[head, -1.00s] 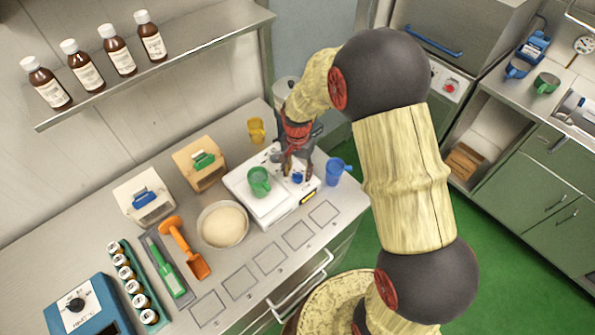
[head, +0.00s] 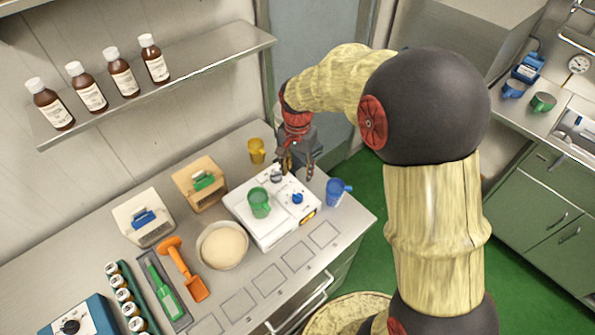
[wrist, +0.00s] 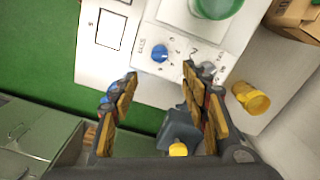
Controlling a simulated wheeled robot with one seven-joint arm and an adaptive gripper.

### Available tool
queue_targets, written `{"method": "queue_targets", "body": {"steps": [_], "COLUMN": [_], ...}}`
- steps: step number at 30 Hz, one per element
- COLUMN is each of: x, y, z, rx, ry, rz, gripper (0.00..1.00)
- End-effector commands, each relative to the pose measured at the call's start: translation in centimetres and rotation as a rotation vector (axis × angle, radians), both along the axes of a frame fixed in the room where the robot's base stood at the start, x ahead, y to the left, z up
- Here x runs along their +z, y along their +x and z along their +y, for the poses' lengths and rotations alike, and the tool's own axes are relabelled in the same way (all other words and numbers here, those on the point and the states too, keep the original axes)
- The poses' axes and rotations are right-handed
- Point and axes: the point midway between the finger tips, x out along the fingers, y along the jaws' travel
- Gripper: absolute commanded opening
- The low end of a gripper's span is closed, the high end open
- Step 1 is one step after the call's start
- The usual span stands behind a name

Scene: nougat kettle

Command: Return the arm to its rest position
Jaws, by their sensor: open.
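My gripper (head: 297,168) hangs above the back right of the white scale (head: 240,206) in the head view. Its fingers are apart and nothing is between them. It also shows in the wrist view (wrist: 158,85), with the scale's blue knob (wrist: 160,53) beyond the fingertips. My arm arches up and over from the lower right. A green mug (head: 260,203) stands on the scale, clear of my gripper. A blue mug (head: 337,191) stands to the right of the scale, and a yellow mug (head: 257,150) stands behind it.
A bowl of pale powder (head: 222,245), an orange scoop (head: 184,271) and two boxes with scoops (head: 199,186) are left of the scale. A shelf with brown bottles (head: 155,60) overhangs the counter. Green floor (head: 372,185) is open to the right.

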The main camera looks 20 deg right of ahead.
Motion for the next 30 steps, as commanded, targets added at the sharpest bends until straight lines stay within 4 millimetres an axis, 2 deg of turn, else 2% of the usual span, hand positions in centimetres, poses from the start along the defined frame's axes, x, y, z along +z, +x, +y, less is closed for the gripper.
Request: {"method": "queue_targets", "body": {"steps": [10, 16, 20, 30], "x": [-0.1, -0.3, -1.2, 3.0], "y": [0.0, -0.3, -3.3, -10.9], "z": [0.0, 0.0, 0.0, 0.0], "rx": [0.005, 0.121, 0.265, 0.579], "ry": [0.000, 0.001, 0.007, -0.006], "rz": [0.000, 0.008, 0.052, -0.021], "gripper": [0.46, 0.46, 0.46, 0.46]}}
